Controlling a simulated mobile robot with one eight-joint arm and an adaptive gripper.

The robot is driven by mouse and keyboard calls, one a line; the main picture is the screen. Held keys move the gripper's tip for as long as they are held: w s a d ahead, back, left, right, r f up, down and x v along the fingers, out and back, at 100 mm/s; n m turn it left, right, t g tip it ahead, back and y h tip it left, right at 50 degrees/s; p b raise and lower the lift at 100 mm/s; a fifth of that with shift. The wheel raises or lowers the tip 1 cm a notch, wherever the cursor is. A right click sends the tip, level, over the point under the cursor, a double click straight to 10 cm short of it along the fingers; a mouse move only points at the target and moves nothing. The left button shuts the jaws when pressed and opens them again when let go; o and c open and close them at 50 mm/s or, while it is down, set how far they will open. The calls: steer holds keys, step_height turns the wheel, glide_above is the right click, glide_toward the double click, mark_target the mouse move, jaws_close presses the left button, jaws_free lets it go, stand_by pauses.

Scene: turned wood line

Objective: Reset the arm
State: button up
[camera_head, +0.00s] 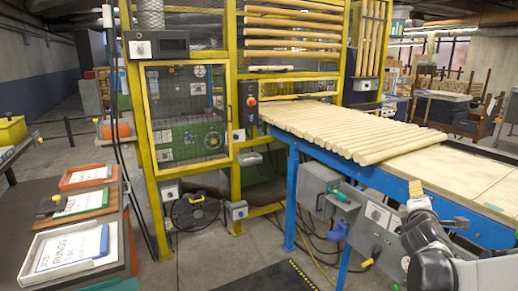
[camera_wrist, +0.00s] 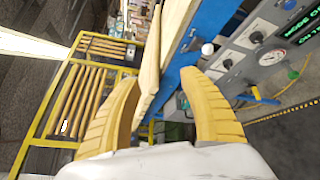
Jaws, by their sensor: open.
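My gripper (camera_head: 418,197) is at the lower right of the head view, raised beside the near edge of the blue-framed table (camera_head: 420,180). In the wrist view its two yellow ridged fingers (camera_wrist: 165,110) stand well apart with nothing held between them. Beyond the fingers, the wrist view shows the table's blue rail (camera_wrist: 205,35) and the end of a pale wooden piece (camera_wrist: 150,65). My arm's grey links fill the lower right corner of the head view.
Several turned wood rods (camera_head: 350,130) lie side by side on the table. A yellow-framed machine (camera_head: 190,110) stands behind. Grey control boxes (camera_head: 320,190) hang under the table's near side. Trays with paper signs (camera_head: 75,250) are at left. Floor between is mostly clear, with a dark mat (camera_head: 265,280).

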steer(key=s+a+f+m+g+y, duration=0.3)
steer(key=s+a+m, duration=0.5)
steer(key=s+a, duration=0.5)
steer(key=s+a+f+m+g+y, duration=0.4)
steer(key=s+a+m, duration=0.4)
steer(key=s+a, duration=0.6)
steer(key=shift+a+f+m+y, duration=0.3)
steer(key=shift+a+f+y, duration=0.5)
steer(key=shift+a+f, duration=0.15)
steer(key=shift+o, duration=0.2)
